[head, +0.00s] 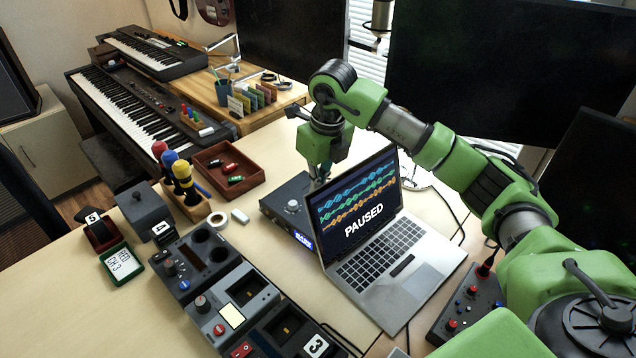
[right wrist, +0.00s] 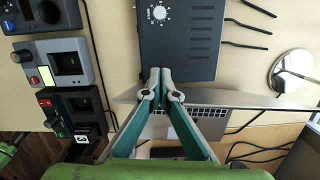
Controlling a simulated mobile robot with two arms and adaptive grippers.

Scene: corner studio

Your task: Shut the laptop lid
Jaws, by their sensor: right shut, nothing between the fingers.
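The laptop stands open on the desk, its lid (head: 352,205) raised and showing "PAUSED" over coloured waveforms. Its keyboard base (head: 420,282) faces the front right. A small black bar (head: 403,266) lies on the base near the keyboard's lower edge. My right gripper (head: 321,174) is behind the lid's top edge, partly hidden by it. In the right wrist view the gripper (right wrist: 160,76) is shut and empty. Its fingers reach across the lid's edge (right wrist: 245,98), with the tips over the dark box; contact with the lid cannot be told. My left gripper is not in view.
A dark box with a knob (head: 285,200) stands behind the laptop. Grey control modules (head: 238,307) are to its left, and a joystick box (head: 468,305) to its right. A red-brown tray (head: 229,168) and coloured-handled tools (head: 184,180) stand farther left. Large monitors rise behind.

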